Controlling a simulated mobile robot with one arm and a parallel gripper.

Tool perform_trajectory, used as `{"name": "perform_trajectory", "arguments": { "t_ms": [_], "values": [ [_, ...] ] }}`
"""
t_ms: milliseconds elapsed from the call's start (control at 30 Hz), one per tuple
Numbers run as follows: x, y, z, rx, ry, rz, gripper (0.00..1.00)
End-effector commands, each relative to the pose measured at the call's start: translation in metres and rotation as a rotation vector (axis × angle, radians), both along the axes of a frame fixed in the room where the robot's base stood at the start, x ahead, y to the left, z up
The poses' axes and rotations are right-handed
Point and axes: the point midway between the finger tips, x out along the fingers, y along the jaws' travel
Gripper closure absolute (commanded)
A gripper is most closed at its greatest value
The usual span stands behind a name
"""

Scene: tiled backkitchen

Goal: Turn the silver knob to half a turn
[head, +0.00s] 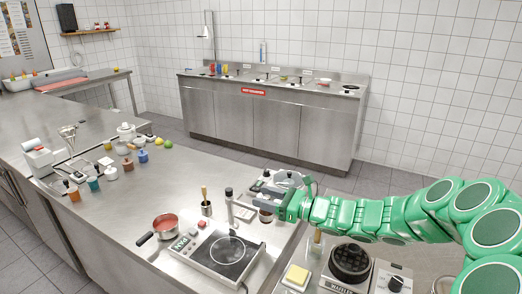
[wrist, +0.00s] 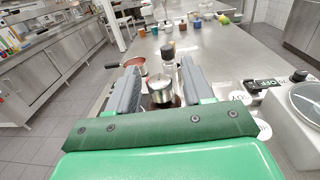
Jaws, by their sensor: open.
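In the wrist view a small shiny silver round thing (wrist: 160,88), which looks like the silver knob, shows between my fingers; a dark part sits below it. I cannot tell whether the fingers touch it. My gripper (wrist: 161,76) is open, with one grey finger on each side of it. In the head view my gripper (head: 285,206) reaches in from the right, low over the worktop's right end and pointing left. There the silver knob cannot be made out clearly; a brown cup-like thing (head: 265,215) shows just beside the fingertips.
A hot plate (head: 228,257) and a red saucepan (head: 166,222) stand to the left. A slim black-topped post (head: 229,204) stands close ahead of my gripper. A waffle maker (head: 350,263) is below my arm. Jars (head: 111,173) stand farther back; the worktop between is largely clear.

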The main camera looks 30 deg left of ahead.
Motion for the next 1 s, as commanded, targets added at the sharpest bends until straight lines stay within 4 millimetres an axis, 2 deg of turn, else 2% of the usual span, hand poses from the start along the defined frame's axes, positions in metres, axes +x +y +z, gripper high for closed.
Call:
{"name": "perform_trajectory", "arguments": {
  "t_ms": [133,533,1000],
  "values": [
    [0.0,-0.003,-0.001,-0.001,0.001,0.033,0.49],
    [0.006,-0.053,0.004,0.002,-0.001,0.028,0.49],
    [0.005,-0.05,0.07,0.003,-0.003,0.031,0.49]
  ]
}}
